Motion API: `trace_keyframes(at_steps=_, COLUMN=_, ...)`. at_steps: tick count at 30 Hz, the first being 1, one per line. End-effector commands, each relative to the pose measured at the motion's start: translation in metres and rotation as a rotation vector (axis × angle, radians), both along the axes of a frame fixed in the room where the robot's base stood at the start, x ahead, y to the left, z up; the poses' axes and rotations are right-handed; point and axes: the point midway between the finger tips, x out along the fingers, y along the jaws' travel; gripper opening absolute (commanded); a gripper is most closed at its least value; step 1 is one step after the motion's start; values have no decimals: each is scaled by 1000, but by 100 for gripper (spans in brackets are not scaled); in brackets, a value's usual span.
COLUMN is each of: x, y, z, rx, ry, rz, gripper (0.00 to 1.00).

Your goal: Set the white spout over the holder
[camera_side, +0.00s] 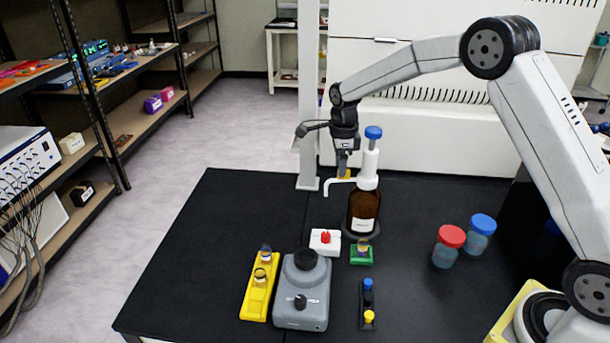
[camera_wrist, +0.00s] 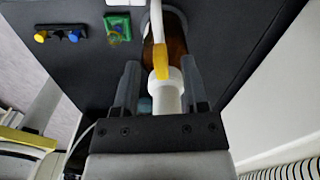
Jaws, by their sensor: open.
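An amber bottle (camera_side: 364,212) with a white dispenser top (camera_side: 369,165) and blue cap (camera_side: 373,132) stands upright on the black table. Its white spout (camera_side: 338,187) points left in the side view, its tip bent down. The green holder (camera_side: 361,257) sits in front of the bottle with a small vial in it; the spout tip is off to its left and farther back. The wrist view also shows the holder (camera_wrist: 117,28) and spout (camera_wrist: 157,22). My gripper (camera_wrist: 164,82) is open, its fingers either side of the white dispenser part; contact cannot be told.
A white block with a red top (camera_side: 325,241), a grey mixer (camera_side: 303,292), a yellow rack (camera_side: 260,288) and a dark stand (camera_side: 367,305) stand near the holder. Red-capped (camera_side: 449,245) and blue-capped (camera_side: 480,234) jars are at right. The table's left back is clear.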

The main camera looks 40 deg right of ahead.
Motion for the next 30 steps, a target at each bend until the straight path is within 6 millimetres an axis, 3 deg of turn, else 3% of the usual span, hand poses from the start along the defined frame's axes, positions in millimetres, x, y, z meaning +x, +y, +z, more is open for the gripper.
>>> trace_keyframes(at_steps=6, x=0, y=0, z=-18, rx=1, ry=1, rz=0, gripper=56)
trace_keyframes(at_steps=16, x=0, y=0, z=-21, rx=1, ry=-1, rz=1, gripper=56)
trace_keyframes(at_steps=17, x=0, y=0, z=-21, rx=1, ry=-1, rz=1, gripper=53)
trace_keyframes(at_steps=22, x=0, y=0, z=-21, rx=1, ry=-1, rz=1, gripper=0)
trace_keyframes(at_steps=30, x=0, y=0, z=-21, rx=1, ry=-1, rz=1, gripper=0)
